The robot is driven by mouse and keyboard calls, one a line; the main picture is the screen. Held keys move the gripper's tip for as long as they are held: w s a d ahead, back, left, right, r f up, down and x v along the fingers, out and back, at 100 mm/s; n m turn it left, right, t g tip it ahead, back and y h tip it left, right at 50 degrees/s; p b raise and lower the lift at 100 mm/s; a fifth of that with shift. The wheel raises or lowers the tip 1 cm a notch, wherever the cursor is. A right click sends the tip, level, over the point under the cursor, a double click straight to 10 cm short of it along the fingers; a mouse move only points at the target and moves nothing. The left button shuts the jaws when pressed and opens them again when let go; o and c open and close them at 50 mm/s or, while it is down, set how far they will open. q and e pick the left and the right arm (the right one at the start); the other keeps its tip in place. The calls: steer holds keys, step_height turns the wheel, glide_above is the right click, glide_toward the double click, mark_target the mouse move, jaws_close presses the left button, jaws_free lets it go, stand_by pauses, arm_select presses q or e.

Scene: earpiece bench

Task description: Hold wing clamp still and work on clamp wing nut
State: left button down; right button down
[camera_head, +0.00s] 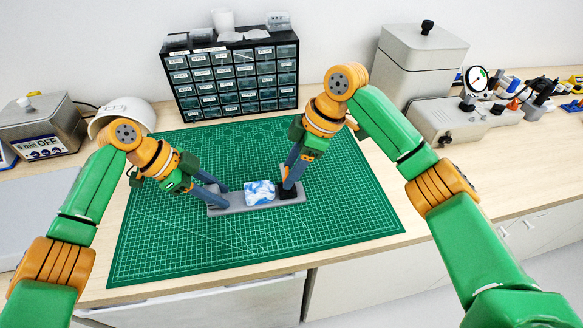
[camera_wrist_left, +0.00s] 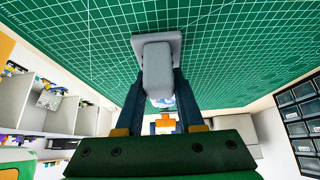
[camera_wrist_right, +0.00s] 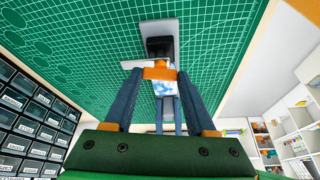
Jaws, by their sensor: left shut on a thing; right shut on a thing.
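The wing clamp (camera_head: 227,204) is a grey bar lying on the green mat, with a grey upright at its left end and a dark part at its right end. A blue-and-white block (camera_head: 259,193) sits on its middle. My left gripper (camera_head: 218,194) is shut on the grey upright (camera_wrist_left: 157,66), one finger on each side. The orange clamp wing nut (camera_wrist_right: 160,73) is at the dark end; my right gripper (camera_wrist_right: 160,75) is shut on it, fingers pointing down. In the head view the right fingers hide most of the nut.
The green cutting mat (camera_head: 160,240) is otherwise clear around the clamp. A drawer cabinet (camera_head: 233,78) stands behind it, with a white bowl-shaped thing (camera_head: 125,110) at the back left. Grey machines (camera_head: 450,120) stand at the right. The bench's front edge is close.

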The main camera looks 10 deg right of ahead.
steer(key=n, duration=0.2)
steer(key=n+g, duration=0.2)
steer(key=n, duration=0.1)
steer(key=shift+w+n, duration=0.25)
steer(key=shift+n, duration=0.05)
steer(key=shift+f+n, duration=0.1)
steer(key=shift+n, duration=0.3)
steer(key=shift+g, duration=0.3)
steer(key=shift+c, duration=1)
jaws_free()
steer(key=shift+w, duration=0.1)
